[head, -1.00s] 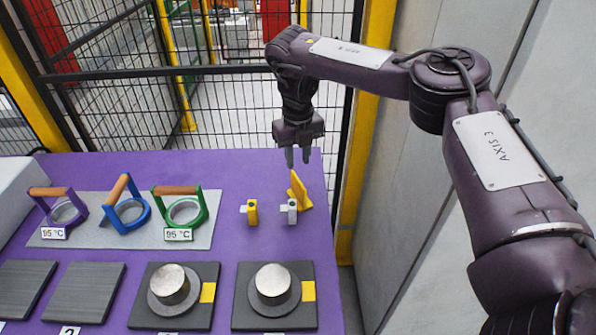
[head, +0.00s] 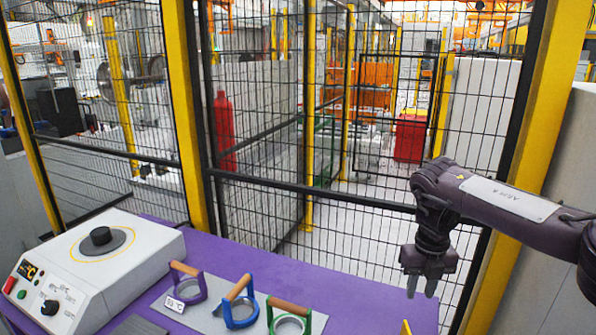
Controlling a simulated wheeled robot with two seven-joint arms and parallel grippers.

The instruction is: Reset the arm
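My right gripper (head: 422,287) hangs at the right, fingers pointing down, above the right part of the purple table (head: 345,285). Its two fingertips are apart with nothing between them. The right arm comes in from the right edge. My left gripper and arm are out of view.
A purple ring (head: 188,286), a blue ring (head: 240,307) and a green ring (head: 288,321), each with an orange-brown handle, stand on a grey plate. A white heater unit (head: 130,262) is at the left. The tip of a yellow piece (head: 406,327) shows below the gripper. A mesh fence (head: 270,178) stands behind.

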